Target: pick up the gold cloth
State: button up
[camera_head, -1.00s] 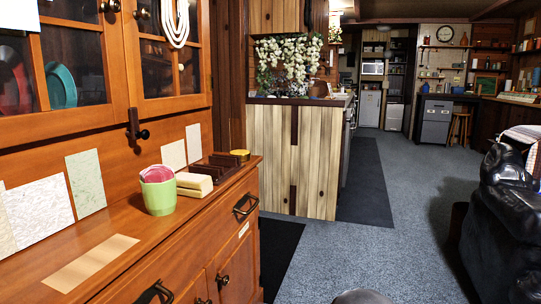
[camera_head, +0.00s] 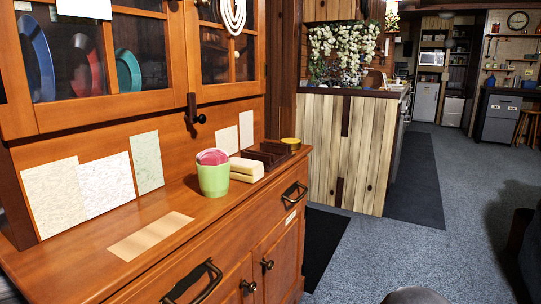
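A flat, thin rectangle with a gold-tan sheen, which looks like the gold cloth (camera_head: 150,235), lies on the front left part of the wooden cabinet top (camera_head: 90,262). Nothing covers it. My gripper is not in view.
Behind it a green cup (camera_head: 214,178) with a pink inside stands beside a cream block (camera_head: 246,167), dark brown pieces (camera_head: 270,155) and a small yellow-topped round item (camera_head: 291,143). Pale tiles (camera_head: 105,184) lean on the cabinet back. Grey carpet (camera_head: 395,245) is open to the right.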

aim_at(249, 171)
jog(key=u, duration=0.55)
jog(key=k, duration=1.3)
jog(key=z, duration=0.3)
jog(key=i, duration=1.85)
jog(key=u, duration=1)
